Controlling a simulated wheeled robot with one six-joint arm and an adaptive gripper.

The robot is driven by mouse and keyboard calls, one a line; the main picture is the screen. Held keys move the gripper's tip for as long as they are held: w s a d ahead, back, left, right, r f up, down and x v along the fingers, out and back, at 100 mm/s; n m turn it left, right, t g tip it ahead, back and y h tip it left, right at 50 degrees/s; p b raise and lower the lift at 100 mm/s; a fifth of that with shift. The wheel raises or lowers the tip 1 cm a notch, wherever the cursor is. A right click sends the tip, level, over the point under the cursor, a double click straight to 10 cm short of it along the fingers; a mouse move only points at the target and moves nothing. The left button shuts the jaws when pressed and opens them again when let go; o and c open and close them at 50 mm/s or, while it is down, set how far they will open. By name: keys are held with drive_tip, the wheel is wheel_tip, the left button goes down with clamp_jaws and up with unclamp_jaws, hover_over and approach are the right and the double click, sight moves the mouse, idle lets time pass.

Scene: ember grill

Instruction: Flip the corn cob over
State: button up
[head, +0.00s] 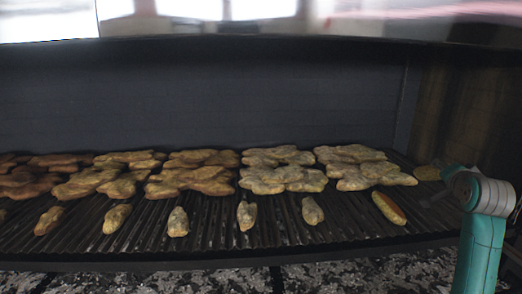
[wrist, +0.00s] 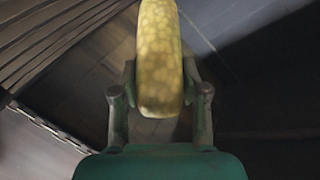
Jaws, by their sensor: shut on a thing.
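The yellow corn cob (wrist: 158,60) is between the two fingers of my gripper (wrist: 159,82) in the wrist view. My gripper is shut on it, with one finger against each side. The cob points away from the palm, and its far end is cut off by the frame's top edge. In the head view a yellow piece (head: 427,172), which looks like the held cob, shows at the right end of the grill beside my arm. The fingers are dark and hard to make out there. I cannot tell whether the cob touches the grate.
The grill grate (head: 340,225) spans the head view. Several browned pieces (head: 285,178) lie along its back, with a row of smaller pieces (head: 246,214) in front. A dark wall (head: 230,95) stands behind.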

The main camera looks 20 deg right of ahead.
sight(434, 177)
drive_tip(key=n+y, duration=0.1)
drive_tip(key=n, duration=0.1)
drive_tip(key=n+t+y, duration=0.1)
drive_tip(key=n, duration=0.1)
drive_tip(key=n+t, duration=0.1)
drive_tip(key=n, duration=0.2)
drive_tip(key=shift+w+d+r+y, duration=0.1)
drive_tip(key=shift+r+y, duration=0.15)
drive_tip(key=shift+y, duration=0.15)
drive_tip(key=n+y, duration=0.1)
drive_tip(key=n, duration=0.2)
drive_tip(key=n+y, duration=0.2)
drive_tip(key=n, duration=0.1)
drive_tip(key=shift+w+r, duration=0.1)
drive_tip(key=shift+r, duration=0.05)
drive_tip(key=f, duration=0.1)
drive_tip(key=w+f, duration=0.2)
drive_tip(key=f, duration=0.1)
drive_tip(key=shift+d, duration=0.25)
drive_tip(key=shift+f, duration=0.55)
drive_tip(key=o, duration=0.7)
drive_tip(key=o, duration=0.6)
drive_tip(key=shift+c, duration=0.2)
